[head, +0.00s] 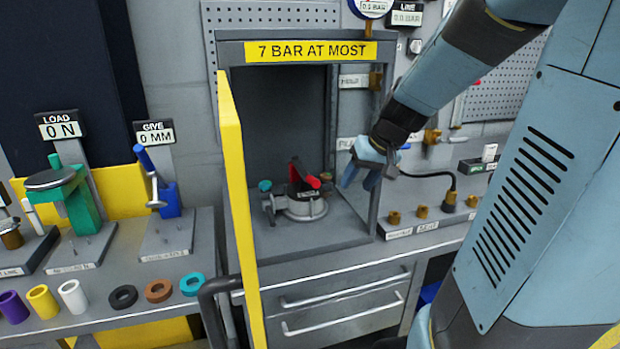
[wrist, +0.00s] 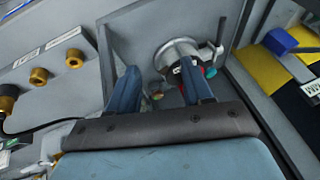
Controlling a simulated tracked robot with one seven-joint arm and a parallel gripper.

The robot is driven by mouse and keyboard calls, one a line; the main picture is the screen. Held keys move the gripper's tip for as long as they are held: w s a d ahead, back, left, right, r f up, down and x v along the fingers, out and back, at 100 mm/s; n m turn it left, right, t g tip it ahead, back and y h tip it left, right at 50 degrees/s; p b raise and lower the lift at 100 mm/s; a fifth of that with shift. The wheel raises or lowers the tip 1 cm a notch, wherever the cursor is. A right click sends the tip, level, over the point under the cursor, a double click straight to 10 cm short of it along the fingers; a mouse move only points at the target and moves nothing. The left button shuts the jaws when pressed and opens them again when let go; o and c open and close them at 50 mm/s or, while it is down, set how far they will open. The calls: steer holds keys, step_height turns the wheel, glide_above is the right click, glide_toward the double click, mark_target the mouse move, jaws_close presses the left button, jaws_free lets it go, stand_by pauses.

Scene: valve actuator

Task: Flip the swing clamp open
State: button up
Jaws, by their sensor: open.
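A grey round fixture (head: 303,209) stands on the floor of the open-fronted box under the yellow sign. A red upright part (head: 294,172), a red-tipped piece (head: 313,182) and a teal knob (head: 265,186) are on it. I cannot tell for certain which piece is the swing clamp. My gripper (head: 362,176) is open and empty at the right side of the box opening, apart from the fixture. In the wrist view, the fixture (wrist: 172,53) lies beyond my gripper (wrist: 159,72), and the right finger hides part of it.
A yellow-edged door (head: 236,190) stands open at the box's left. The box's right post is close to my gripper. Brass fittings (head: 422,211) stand on the right bench. Coloured rings (head: 122,297) and test stands (head: 80,205) are on the left bench.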

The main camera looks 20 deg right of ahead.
glide_toward(314, 178)
steer(key=x, duration=0.5)
steer(key=shift+w, duration=0.25)
steer(key=x, duration=0.3)
steer(key=shift+d+f, duration=0.1)
steer(key=shift+f, duration=0.25)
steer(key=shift+w+f, duration=0.2)
steer(key=shift+f, duration=0.3)
steer(key=shift+c, duration=0.2)
jaws_close()
